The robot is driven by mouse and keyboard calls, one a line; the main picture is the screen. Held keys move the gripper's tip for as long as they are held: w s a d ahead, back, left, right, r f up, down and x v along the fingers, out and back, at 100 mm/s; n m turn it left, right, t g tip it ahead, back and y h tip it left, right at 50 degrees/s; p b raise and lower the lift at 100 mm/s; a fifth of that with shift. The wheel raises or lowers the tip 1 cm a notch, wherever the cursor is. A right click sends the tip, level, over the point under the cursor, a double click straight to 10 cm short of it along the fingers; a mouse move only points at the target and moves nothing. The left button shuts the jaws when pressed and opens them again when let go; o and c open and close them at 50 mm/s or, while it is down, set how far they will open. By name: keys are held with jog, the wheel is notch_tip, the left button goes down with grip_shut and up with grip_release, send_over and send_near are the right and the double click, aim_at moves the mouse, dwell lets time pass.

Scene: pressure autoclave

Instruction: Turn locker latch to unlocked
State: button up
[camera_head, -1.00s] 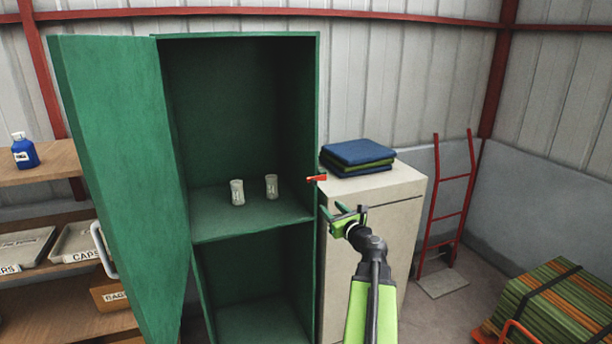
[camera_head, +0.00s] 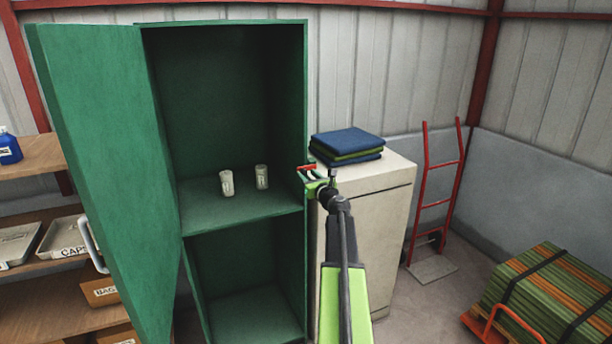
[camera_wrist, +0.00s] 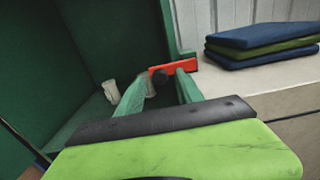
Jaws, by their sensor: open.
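A small red latch (camera_head: 306,167) sticks out at the right front edge of the green locker (camera_head: 243,218), level with a spot a little above the shelf. It lies about horizontal. In the wrist view the red latch (camera_wrist: 176,71), with a dark round pivot, shows just beyond my fingertips. My gripper (camera_head: 312,176) is open at the latch, with its green fingers (camera_wrist: 162,88) apart and pointing at it. I cannot tell whether a finger touches the latch. The locker door (camera_head: 105,170) stands wide open on the left.
Two pale beakers (camera_head: 227,184) stand on the locker shelf. A beige cabinet (camera_head: 385,195) with folded cloths (camera_head: 346,145) stands close to the right. A red hand truck (camera_head: 440,190) and a strapped stack of boards (camera_head: 550,295) are farther right. Shelves (camera_head: 40,235) are at the left.

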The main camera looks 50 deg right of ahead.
jog(key=shift+w+d, duration=0.25)
jog(key=shift+w, duration=0.4)
grip_shut()
jog(key=shift+s, duration=0.1)
dwell(0.9)
